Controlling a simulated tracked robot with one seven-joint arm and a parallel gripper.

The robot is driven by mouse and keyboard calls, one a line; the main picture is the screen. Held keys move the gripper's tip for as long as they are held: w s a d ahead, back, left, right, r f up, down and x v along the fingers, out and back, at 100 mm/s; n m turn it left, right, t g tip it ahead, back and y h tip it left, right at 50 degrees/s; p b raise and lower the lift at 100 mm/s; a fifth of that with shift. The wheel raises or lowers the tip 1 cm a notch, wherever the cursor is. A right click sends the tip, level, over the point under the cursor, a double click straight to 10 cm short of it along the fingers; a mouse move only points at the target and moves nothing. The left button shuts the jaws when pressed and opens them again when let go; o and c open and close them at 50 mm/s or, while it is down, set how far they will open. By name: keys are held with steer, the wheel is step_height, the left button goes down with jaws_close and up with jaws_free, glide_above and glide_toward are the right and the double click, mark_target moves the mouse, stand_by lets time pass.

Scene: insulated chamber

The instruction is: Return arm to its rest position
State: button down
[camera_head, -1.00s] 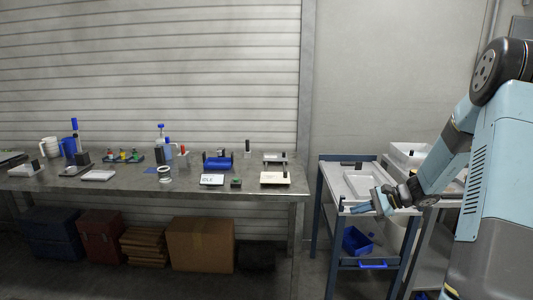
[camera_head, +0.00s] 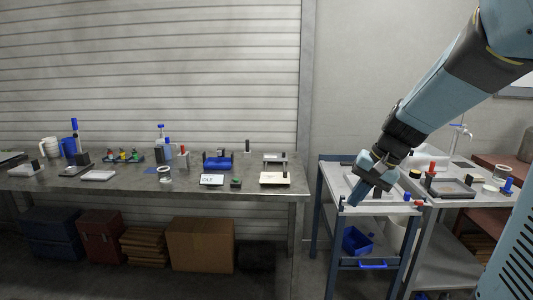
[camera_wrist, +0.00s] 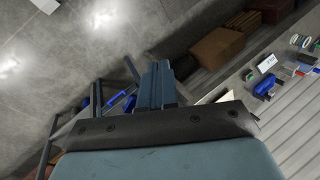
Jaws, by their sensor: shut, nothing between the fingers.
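My gripper (camera_head: 364,188) is at the end of my arm on the right side of the head view. It is shut and empty, and its blue-grey fingers point down and to the left. It appears in front of the top of the blue-framed cart and hides part of the white tray (camera_head: 401,190) there. In the wrist view my shut fingers (camera_wrist: 157,80) show at the middle, with floor beyond them and nothing held.
A long steel workbench (camera_head: 130,185) with several small items stands at left and centre. A cardboard box (camera_head: 200,243) sits under it. The cart (camera_head: 340,207) holds a blue bin (camera_head: 357,240) on its lower shelf. A side table with a sink tap (camera_head: 459,130) is at right. Floor between bench and cart is open.

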steer(key=s+r+n+t+h, duration=0.2)
steer(key=s+r, duration=0.1)
steer(key=s, duration=0.4)
steer(key=s+d+r+n+t+h, duration=0.1)
steer(key=s+r, duration=0.3)
steer(key=s, duration=0.4)
steer(key=shift+s+d+n+t+h, duration=0.25)
steer(key=shift+n+t+h, duration=0.15)
steer(key=shift+n+h, duration=0.25)
